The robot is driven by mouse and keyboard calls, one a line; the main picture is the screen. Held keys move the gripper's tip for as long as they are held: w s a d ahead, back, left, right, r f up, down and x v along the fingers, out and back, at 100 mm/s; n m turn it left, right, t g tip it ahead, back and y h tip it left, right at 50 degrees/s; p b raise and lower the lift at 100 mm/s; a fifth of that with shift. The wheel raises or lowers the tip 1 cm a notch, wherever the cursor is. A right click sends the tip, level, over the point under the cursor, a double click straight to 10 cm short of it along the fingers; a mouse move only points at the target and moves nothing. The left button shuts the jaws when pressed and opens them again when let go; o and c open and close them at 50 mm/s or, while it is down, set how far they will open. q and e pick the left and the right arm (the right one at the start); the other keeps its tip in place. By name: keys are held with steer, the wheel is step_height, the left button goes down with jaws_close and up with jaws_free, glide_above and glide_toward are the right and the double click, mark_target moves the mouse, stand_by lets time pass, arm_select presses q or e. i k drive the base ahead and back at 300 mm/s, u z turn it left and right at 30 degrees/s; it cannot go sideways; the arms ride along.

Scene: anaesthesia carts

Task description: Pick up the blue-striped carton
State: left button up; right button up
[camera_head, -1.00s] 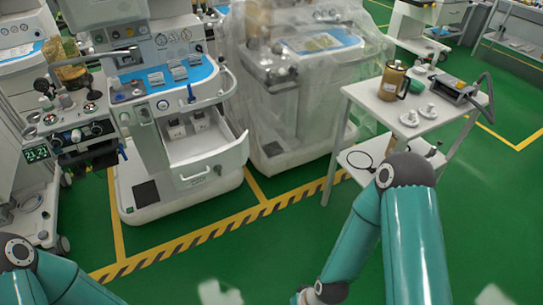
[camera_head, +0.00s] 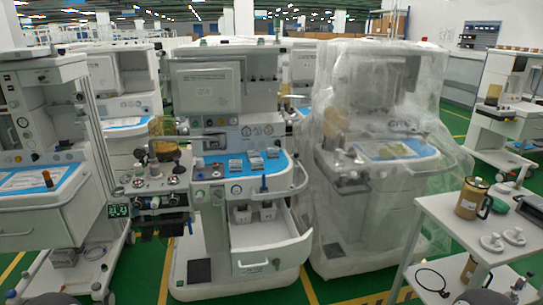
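No carton shows clear blue stripes at this size. Several small grey-and-white boxes (camera_head: 235,166) sit in a row on the blue top of the middle anaesthesia cart (camera_head: 192,247). Two small whitish boxes (camera_head: 242,214) stand in that cart's open drawer (camera_head: 275,254); I cannot tell whether either has a blue stripe. Neither of my grippers is in view. Only dark rounded bits of my arms show at the bottom edge.
A plastic-draped cart (camera_head: 375,215) stands right of the middle cart. A white side table (camera_head: 452,222) at the lower right holds a brown jug (camera_head: 470,198), white round parts (camera_head: 492,243) and a grey device. Another cart (camera_head: 40,215) stands at the left.

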mark_target(273, 154)
steer(key=k, duration=0.6)
steer(key=z, duration=0.35)
steer(key=i, duration=0.9)
steer(key=z, duration=0.4)
steer(key=i, duration=0.95)
steer(key=u, duration=0.15)
